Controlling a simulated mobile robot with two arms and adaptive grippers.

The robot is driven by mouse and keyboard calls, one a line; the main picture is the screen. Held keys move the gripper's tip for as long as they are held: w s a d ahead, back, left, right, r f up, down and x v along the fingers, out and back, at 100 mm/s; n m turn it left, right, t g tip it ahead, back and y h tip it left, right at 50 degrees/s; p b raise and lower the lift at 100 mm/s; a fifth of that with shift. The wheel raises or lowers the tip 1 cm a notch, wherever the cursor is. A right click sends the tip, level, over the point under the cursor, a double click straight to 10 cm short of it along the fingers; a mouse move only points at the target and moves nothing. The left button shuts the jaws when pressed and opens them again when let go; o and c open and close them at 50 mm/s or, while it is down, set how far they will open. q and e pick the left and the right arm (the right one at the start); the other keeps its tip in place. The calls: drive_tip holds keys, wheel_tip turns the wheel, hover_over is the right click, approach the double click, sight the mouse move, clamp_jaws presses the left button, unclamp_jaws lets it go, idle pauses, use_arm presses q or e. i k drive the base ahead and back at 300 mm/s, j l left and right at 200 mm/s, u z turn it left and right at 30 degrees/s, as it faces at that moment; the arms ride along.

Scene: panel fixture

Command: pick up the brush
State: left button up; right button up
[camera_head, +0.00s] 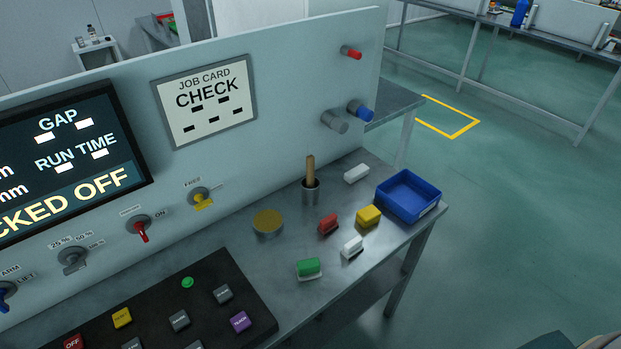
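A light wooden handle (310,168), which looks like the brush's, stands nearly upright in a small metal cup (311,192) on the grey bench. Its lower end is hidden inside the cup, so no bristles show. The cup stands close to the upright panel, behind the small coloured blocks. Neither of my grippers is in view, and nothing is touching the handle or cup.
A round tin with a yellowish top (267,222) stands left of the cup. Red (328,224), yellow (368,216), green (309,268) and white (356,173) blocks lie nearby. A blue tray (409,195) sits at the right edge. The panel (290,90) carries knobs and pegs.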

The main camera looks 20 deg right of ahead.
sight(310, 159)
drive_tip(key=u, duration=5)
drive_tip(key=z, duration=5.55)
drive_tip(key=i+l+u, duration=0.1)
drive_tip(key=l, duration=0.25)
drive_tip(key=i+l+u, duration=0.15)
drive_tip(key=l, duration=0.2)
drive_tip(key=i+l+u, duration=0.1)
drive_tip(key=l, duration=0.3)
drive_tip(key=l+u, duration=0.15)
drive_tip(key=l, duration=0.2)
drive_tip(key=i+l, duration=0.05)
